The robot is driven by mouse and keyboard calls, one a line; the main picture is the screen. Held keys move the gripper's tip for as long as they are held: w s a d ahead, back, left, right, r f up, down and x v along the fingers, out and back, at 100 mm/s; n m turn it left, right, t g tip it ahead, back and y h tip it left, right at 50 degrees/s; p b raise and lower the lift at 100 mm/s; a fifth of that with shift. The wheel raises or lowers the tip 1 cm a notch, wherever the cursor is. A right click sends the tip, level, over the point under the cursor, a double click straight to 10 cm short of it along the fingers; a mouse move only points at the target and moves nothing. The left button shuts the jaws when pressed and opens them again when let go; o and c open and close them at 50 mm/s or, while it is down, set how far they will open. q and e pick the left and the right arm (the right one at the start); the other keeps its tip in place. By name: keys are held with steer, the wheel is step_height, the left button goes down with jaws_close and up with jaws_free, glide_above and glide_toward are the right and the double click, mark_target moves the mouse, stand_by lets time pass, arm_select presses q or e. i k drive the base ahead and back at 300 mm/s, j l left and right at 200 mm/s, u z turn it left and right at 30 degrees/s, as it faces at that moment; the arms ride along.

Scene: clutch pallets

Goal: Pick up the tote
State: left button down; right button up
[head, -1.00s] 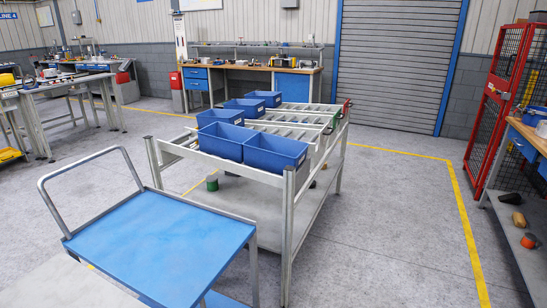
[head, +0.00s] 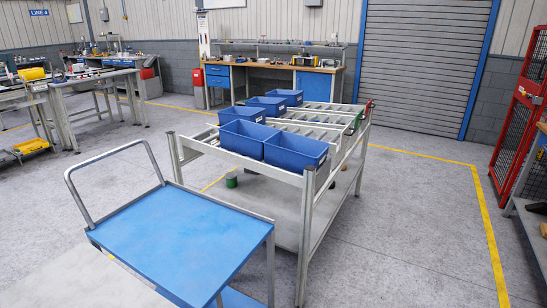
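Several blue totes sit on a grey roller rack in the middle of the head view. The nearest tote (head: 295,151) is at the rack's front right corner. Another tote (head: 246,138) sits close beside it on the left. The totes look open-topped, and the insides I can see look empty. The rack (head: 307,190) has metal legs and a lower shelf. Neither of my grippers shows in this view.
A blue-topped cart (head: 180,237) with a tubular handle stands in front of the rack, at lower left. Workbenches line the left and back. A red mesh cage (head: 520,125) is at right. Floor right of the rack (head: 420,220) is clear.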

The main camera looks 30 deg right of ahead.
mark_target(292, 152)
steer(key=i+l+u, duration=0.1)
steer(key=l+u, duration=0.15)
steer(key=i+l+u, duration=0.2)
steer(key=l, duration=0.25)
steer(key=l+u, duration=0.25)
steer(key=k+l, duration=0.05)
steer(key=l, duration=0.05)
